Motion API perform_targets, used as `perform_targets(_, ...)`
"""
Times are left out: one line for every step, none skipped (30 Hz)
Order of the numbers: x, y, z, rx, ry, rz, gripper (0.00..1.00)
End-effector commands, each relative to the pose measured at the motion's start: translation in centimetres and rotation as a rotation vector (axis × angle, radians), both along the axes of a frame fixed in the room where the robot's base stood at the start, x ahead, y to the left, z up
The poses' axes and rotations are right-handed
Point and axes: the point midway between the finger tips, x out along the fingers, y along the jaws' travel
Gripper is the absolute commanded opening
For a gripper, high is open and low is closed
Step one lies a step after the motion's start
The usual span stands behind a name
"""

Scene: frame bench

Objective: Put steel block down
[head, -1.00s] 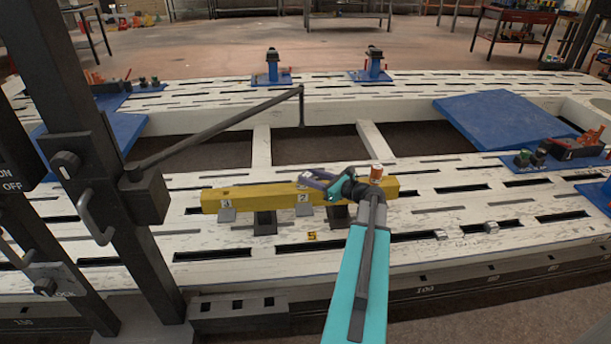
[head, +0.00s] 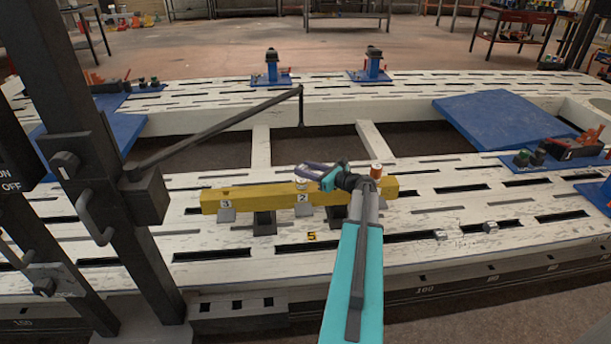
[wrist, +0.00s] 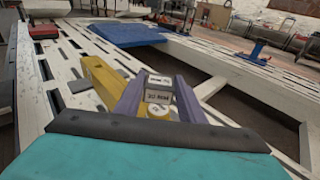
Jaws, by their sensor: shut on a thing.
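My gripper (head: 308,172) reaches over the yellow beam (head: 265,196) on the near side of the bench. In the wrist view its two purple fingers (wrist: 160,88) are shut on a small grey steel block (wrist: 159,98) with a printed label. The block is at the beam's upper side, and I cannot tell whether it touches it. In the head view the block is mostly hidden, with a pale bit under the fingertips. The beam also shows in the wrist view (wrist: 98,76).
Two small metal pieces (head: 440,235) (head: 490,227) lie on the slotted white bench (head: 430,205) right of my arm. An orange-topped cylinder (head: 376,171) stands close behind my wrist. A dark post with an arm (head: 150,195) stands at left.

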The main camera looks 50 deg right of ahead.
Motion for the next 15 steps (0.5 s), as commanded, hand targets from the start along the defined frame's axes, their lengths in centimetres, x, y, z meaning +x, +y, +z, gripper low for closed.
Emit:
perform_targets(0.2,-0.1,0.1,0.000,-0.003,0.000,0.00)
perform_targets(0.3,-0.2,0.1,0.000,-0.003,0.000,0.00)
perform_targets(0.6,-0.4,0.1,0.000,-0.003,0.001,0.00)
perform_targets(0.8,-0.5,0.0,0.000,-0.003,0.001,0.00)
perform_targets(1.0,-0.6,0.0,0.000,-0.003,0.001,0.00)
perform_targets(1.3,-0.8,0.0,0.000,-0.003,0.001,0.00)
perform_targets(1.3,-0.8,-0.6,0.002,-0.002,0.001,0.00)
perform_targets(1.2,-0.7,-1.1,0.002,-0.002,0.001,0.00)
perform_targets(1.2,-0.7,-1.6,0.001,-0.002,0.001,0.00)
perform_targets(1.2,-0.7,-2.0,0.001,-0.002,0.001,0.00)
perform_targets(1.2,-0.7,-2.3,0.002,-0.002,0.001,0.00)
perform_targets(1.2,-0.7,-2.8,0.002,-0.002,0.001,0.00)
perform_targets(1.2,-0.7,-3.0,0.001,-0.001,0.001,0.00)
perform_targets(1.2,-0.7,-3.2,0.001,-0.001,0.001,0.00)
perform_targets(1.2,-0.6,-3.4,0.000,-0.002,0.001,0.00)
